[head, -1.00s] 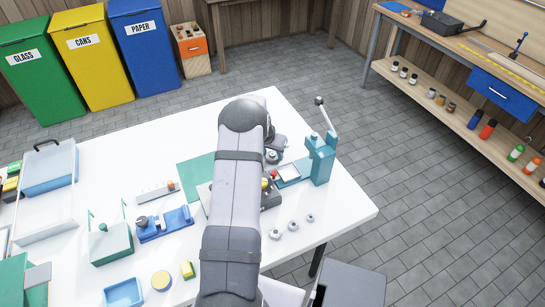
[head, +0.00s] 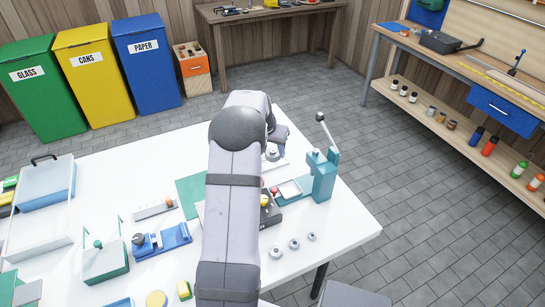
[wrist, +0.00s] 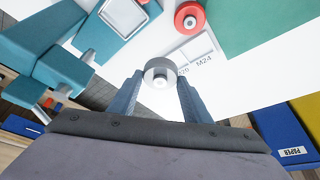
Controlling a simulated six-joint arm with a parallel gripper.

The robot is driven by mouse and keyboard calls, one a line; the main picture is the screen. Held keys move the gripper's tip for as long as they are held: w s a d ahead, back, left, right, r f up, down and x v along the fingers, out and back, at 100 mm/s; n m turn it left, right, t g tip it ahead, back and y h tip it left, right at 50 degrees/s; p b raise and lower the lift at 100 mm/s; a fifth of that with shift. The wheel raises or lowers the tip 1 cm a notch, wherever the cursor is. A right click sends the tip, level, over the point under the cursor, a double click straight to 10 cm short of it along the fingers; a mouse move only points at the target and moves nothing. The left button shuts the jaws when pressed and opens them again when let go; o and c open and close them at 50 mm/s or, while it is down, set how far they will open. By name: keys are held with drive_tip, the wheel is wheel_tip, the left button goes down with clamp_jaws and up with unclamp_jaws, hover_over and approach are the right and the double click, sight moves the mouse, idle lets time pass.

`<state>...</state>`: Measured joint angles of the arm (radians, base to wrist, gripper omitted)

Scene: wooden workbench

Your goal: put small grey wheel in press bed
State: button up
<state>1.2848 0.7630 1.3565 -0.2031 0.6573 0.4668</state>
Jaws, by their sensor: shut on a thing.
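The small grey wheel (wrist: 160,73) is held between the two fingers of my gripper (wrist: 158,92) in the wrist view. It is clear of the press bed, with white tabletop behind it. In the head view a grey round piece (head: 272,153), likely this wheel, shows beside my arm, which hides much of the gripper. The press bed (head: 289,190) is a pale square in a teal frame, at the foot of the teal press (head: 323,177). In the wrist view the bed (wrist: 122,16) is up and left of the wheel, and looks empty.
A white tray labelled M24 (wrist: 193,52) lies near the wheel. A red ring-shaped piece (wrist: 190,17) is just above it in the wrist view. The press lever (head: 327,131) stands up at the right.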

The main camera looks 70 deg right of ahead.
drive_tip(key=shift+s+d+r, duration=0.1)
drive_tip(key=shift+s+r, duration=0.05)
drive_tip(key=shift+s, duration=0.15)
drive_tip(key=s+d+r+m, duration=0.1)
drive_tip(key=s+r, duration=0.3)
hover_over(290, 187)
drive_tip(key=shift+a+f+n, duration=0.7)
drive_tip(key=shift+a+f, duration=0.15)
drive_tip(key=shift+f, duration=0.25)
drive_tip(key=shift+f, duration=0.1)
drive_tip(key=shift+f+p, duration=0.7)
drive_tip(key=shift+f, duration=4.2)
drive_tip(key=shift+f, duration=0.1)
